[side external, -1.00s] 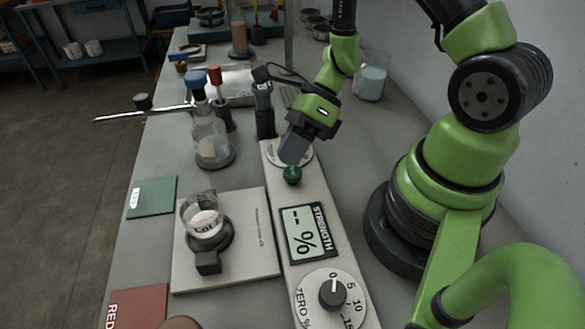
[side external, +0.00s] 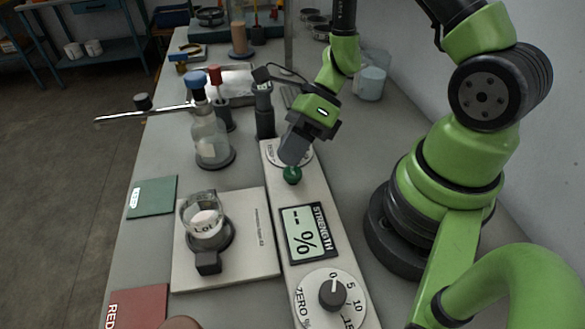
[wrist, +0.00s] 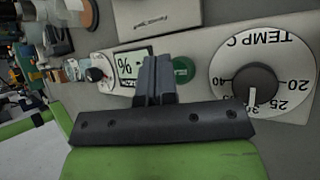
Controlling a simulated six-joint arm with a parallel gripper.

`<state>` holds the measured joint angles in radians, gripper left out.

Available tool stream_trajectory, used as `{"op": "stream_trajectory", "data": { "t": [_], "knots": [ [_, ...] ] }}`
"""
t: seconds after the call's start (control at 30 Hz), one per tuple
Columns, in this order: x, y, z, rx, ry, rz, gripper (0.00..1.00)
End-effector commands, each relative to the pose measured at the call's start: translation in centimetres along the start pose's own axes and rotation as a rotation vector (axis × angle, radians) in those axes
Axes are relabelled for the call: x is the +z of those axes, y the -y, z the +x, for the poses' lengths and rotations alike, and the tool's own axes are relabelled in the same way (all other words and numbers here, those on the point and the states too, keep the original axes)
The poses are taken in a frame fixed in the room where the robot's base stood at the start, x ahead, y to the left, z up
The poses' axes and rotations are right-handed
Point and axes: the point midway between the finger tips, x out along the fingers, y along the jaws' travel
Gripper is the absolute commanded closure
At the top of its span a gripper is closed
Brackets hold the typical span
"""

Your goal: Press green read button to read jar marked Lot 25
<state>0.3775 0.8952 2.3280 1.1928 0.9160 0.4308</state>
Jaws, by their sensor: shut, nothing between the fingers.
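The green button (side external: 292,175) sits on the long pale control panel, between a dial and the strength display (side external: 309,232), which reads "-- %". It also shows in the wrist view (wrist: 183,70), just right of my fingertips. My gripper (side external: 292,160) is shut and empty, with its tips right at the button in the side view; I cannot tell whether they touch it. The glass jar (side external: 203,214) has a label with "Lot" readable, the number unclear. It sits in a dark holder (side external: 208,262) on the pale base plate (side external: 262,262).
The zero dial (side external: 333,292) is at the panel's near end; the temp dial (wrist: 253,84) is beside the button. A blue-capped bottle (side external: 211,140) stands behind the jar. A green mat (side external: 152,198) and a red mat (side external: 138,305) lie at the left edge.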

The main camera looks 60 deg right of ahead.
Motion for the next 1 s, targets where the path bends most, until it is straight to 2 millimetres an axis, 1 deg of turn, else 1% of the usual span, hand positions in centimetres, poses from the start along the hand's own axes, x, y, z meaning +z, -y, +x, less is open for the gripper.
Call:
{"op": "stream_trajectory", "data": {
  "t": [0.27, 1.0],
  "knots": [
    [-0.43, 0.41, 0.56, 0.000, -0.001, 0.001, 1.00],
    [-0.63, 0.66, 0.87, 0.000, 0.000, 0.001, 1.00]
  ]
}}
